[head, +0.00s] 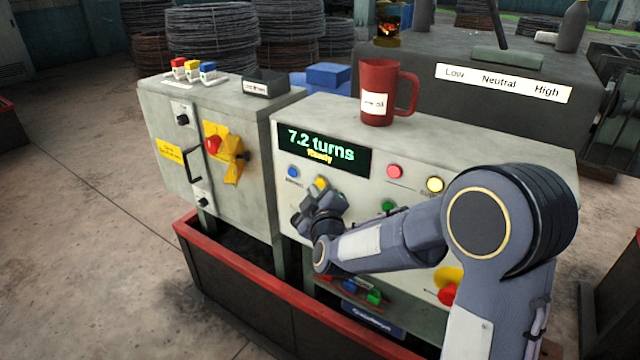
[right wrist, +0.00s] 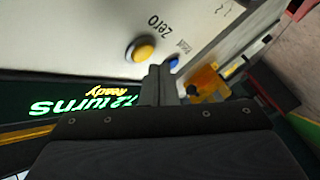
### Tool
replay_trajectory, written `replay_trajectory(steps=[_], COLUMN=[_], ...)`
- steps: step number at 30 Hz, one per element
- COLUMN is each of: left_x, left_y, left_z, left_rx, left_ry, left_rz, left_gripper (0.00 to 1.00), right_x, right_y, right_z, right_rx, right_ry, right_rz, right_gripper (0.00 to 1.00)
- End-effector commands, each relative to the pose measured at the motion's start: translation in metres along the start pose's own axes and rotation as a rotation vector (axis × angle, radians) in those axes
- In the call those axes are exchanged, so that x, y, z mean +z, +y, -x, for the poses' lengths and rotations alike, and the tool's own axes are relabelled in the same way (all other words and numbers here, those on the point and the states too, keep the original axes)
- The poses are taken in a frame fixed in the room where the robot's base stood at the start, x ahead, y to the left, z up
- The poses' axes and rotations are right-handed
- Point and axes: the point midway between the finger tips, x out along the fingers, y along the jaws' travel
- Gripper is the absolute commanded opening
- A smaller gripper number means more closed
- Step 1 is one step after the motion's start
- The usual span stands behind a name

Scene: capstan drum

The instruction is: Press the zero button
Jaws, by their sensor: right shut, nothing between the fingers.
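The zero button is a round yellow button on the grey control panel, just under the display. It shows in the head view (head: 320,183) and, beside its "Zero" label, in the right wrist view (right wrist: 141,49). My right gripper (head: 318,203) is shut and empty, close in front of the panel and just below the button in the head view. In the right wrist view its closed fingertips (right wrist: 161,72) point at the panel between the yellow button and a blue button (right wrist: 174,62). I see no clear contact with either. My left gripper is not in view.
The display (head: 322,149) reads 7.2 turns, Ready. A red mug (head: 380,92) stands on top of the panel. A cabinet with a yellow-backed red switch (head: 213,145) stands left.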

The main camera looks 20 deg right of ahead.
Motion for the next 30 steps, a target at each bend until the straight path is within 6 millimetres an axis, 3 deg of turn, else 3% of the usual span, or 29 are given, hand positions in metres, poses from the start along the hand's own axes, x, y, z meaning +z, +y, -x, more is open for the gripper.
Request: replay_trajectory(steps=[30], left_x=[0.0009], left_y=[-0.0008], left_z=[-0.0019], left_rx=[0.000], left_ry=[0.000], left_rz=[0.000], left_gripper=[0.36], right_x=[0.0049], right_y=[0.0050], right_z=[-0.0066], right_rx=[0.000], right_ry=[0.000], right_rz=[0.000], right_gripper=[0.00])
